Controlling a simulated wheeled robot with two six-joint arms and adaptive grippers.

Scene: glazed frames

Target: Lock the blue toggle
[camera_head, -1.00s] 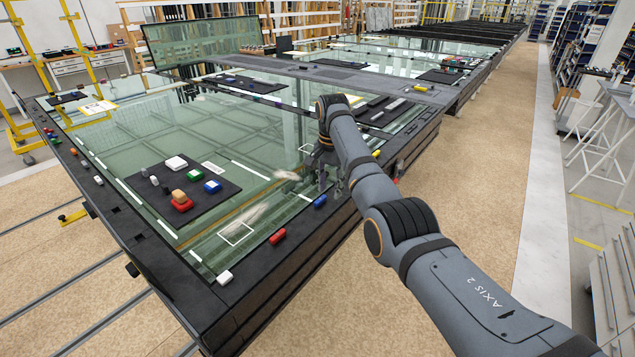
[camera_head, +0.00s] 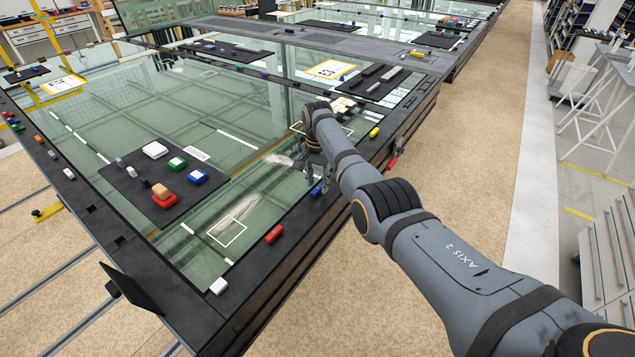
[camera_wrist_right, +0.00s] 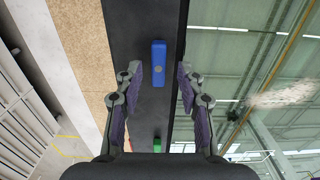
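The blue toggle (camera_head: 317,190) is a small blue block on the dark frame edge facing the aisle, partly behind my gripper in the head view. In the right wrist view the blue toggle (camera_wrist_right: 159,58) lies lengthwise on the dark rail, with a round grey spot on it. My right gripper (camera_head: 314,175) is over the toggle. In the wrist view its two fingers (camera_wrist_right: 160,82) are apart, one on each side of the toggle's line, with nothing between them held. The gap in height to the toggle is hard to judge. My left gripper is not in view.
A red toggle (camera_head: 274,234), a white one (camera_head: 218,286) and a yellow one (camera_head: 374,132) sit along the same edge. A green toggle (camera_wrist_right: 157,145) shows in the wrist view. A dark mat (camera_head: 135,193) with several coloured blocks lies on the glass.

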